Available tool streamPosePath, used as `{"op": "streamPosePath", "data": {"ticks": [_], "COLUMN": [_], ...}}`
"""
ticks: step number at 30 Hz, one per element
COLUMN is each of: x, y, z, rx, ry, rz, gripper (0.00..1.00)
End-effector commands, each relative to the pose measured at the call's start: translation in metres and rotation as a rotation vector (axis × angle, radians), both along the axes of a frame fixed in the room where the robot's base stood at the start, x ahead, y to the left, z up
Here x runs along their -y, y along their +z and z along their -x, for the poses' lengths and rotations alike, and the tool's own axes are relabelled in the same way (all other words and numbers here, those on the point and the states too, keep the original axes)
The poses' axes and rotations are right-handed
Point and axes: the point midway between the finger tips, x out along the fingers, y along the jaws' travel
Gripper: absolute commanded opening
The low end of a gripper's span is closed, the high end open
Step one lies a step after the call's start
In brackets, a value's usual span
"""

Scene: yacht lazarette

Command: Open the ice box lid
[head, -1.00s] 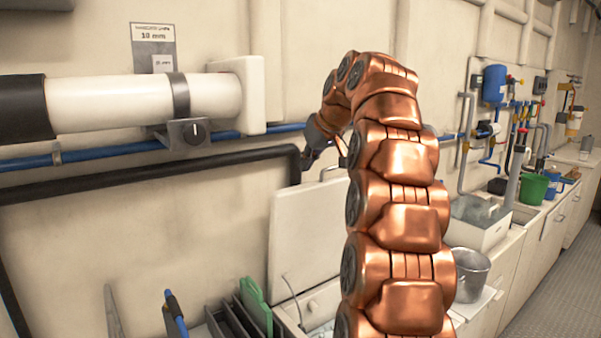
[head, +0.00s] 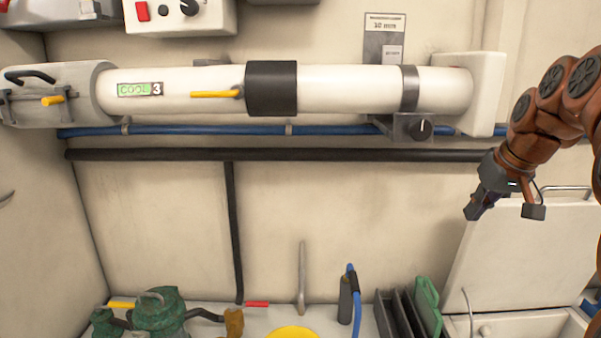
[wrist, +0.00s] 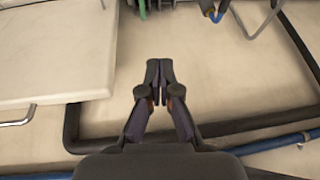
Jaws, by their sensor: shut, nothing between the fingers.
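The ice box lid (head: 530,250) is a white panel standing raised against the back wall at the right of the head view, with a metal handle (head: 568,190) on its top edge. The ice box (head: 570,322) is partly visible below it. In the wrist view the lid (wrist: 55,55) is at the left, with its handle (wrist: 18,119) on the near edge. My gripper (head: 473,212) is beside the lid's upper left corner, shut and empty. In the wrist view the fingertips (wrist: 160,68) are together, with bare wall behind them and a gap to the lid.
A white tube (head: 335,90), a blue pipe (head: 220,130) and a black pipe (head: 330,155) run along the wall. On the counter are a green pump (head: 158,308), a yellow disc (head: 292,333), an upright blue-handled tool (head: 353,290) and dark slots with a green board (head: 428,305).

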Motion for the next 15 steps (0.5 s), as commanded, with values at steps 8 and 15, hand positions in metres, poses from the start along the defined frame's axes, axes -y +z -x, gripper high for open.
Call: {"op": "streamPosePath", "data": {"ticks": [8, 15], "x": [-0.07, -0.114], "y": [-0.037, -0.076], "z": [0.057, 0.12], "rx": [-0.147, -0.275], "ry": [0.025, 0.032], "rz": [-0.016, -0.005], "gripper": [0.0, 0.0]}}
